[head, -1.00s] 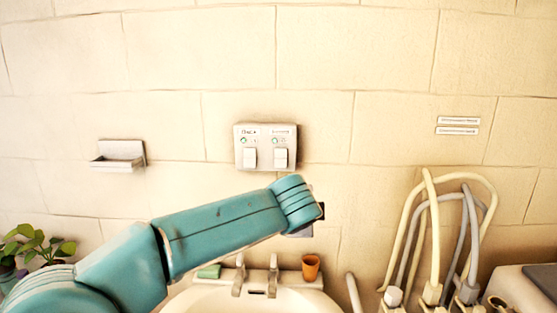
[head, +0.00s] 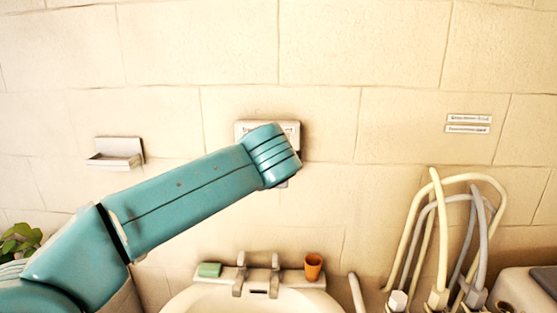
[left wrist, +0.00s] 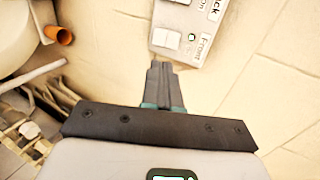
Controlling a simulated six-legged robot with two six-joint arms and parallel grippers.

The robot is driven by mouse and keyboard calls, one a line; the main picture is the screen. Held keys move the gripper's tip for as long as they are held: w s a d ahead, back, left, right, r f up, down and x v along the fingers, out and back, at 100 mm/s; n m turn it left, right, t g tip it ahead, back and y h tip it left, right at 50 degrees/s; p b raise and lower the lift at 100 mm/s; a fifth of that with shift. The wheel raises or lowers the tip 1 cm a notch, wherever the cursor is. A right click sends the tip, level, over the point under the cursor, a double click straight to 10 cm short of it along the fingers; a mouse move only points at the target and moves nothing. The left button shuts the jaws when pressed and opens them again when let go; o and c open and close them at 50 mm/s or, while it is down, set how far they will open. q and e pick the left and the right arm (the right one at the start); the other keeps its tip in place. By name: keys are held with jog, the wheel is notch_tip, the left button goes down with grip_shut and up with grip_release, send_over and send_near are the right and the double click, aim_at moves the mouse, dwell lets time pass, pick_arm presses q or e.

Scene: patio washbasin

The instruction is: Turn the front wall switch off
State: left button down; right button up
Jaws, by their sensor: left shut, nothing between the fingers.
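The wall switch panel (head: 241,128) is on the tiled wall above the basin in the head view, mostly hidden behind my left arm. In the left wrist view the panel (left wrist: 180,20) shows rotated at the top. Its white front switch (left wrist: 166,38) sits beside a lit green light (left wrist: 192,37) and a label reading "Front". My left gripper (left wrist: 159,66) is shut and empty, its tips just below the front switch in that view. I cannot tell whether they touch it. In the head view the left gripper is hidden behind my arm. The right gripper is not in view.
Below is a washbasin (head: 200,302) with taps (head: 240,275), a green soap bar (head: 208,270) and an orange cup (head: 313,267). A soap shelf (head: 117,155) is at left. Cream and grey hoses (head: 441,230) stand at right. The wall around the panel is clear.

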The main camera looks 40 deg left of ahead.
pick_arm(q)
jog(key=p+x, duration=0.4)
jog(key=x, duration=0.9)
jog(key=shift+s, duration=0.1)
jog(key=shift+a, duration=0.1)
jog(key=b, duration=0.2)
jog(key=shift+w+f+t+b, duration=0.2)
jog(key=shift+w+t+b, duration=0.1)
jog(key=shift+b, duration=0.1)
